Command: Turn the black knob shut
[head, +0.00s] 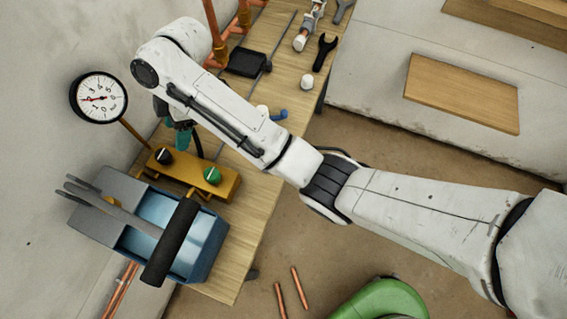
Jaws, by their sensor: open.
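The black knob (164,156) sits on the left part of a yellow-brass manifold block (200,182). It is round, with a light pointer line on top. A green knob (212,175) with a similar line sits to its right on the same block. My gripper (184,142) is open and dark with some teal, just above and right of the black knob in the head view. My own wrist hides part of it. I cannot tell whether a finger touches the knob.
A round pressure gauge (99,99) stands at the left on a brass stem. A blue-grey toolbox (170,238) with a black handle is close in front of the block. Copper pipes (214,30), a dark tray (247,63) and wrenches (323,52) lie farther back on the wooden bench (245,240).

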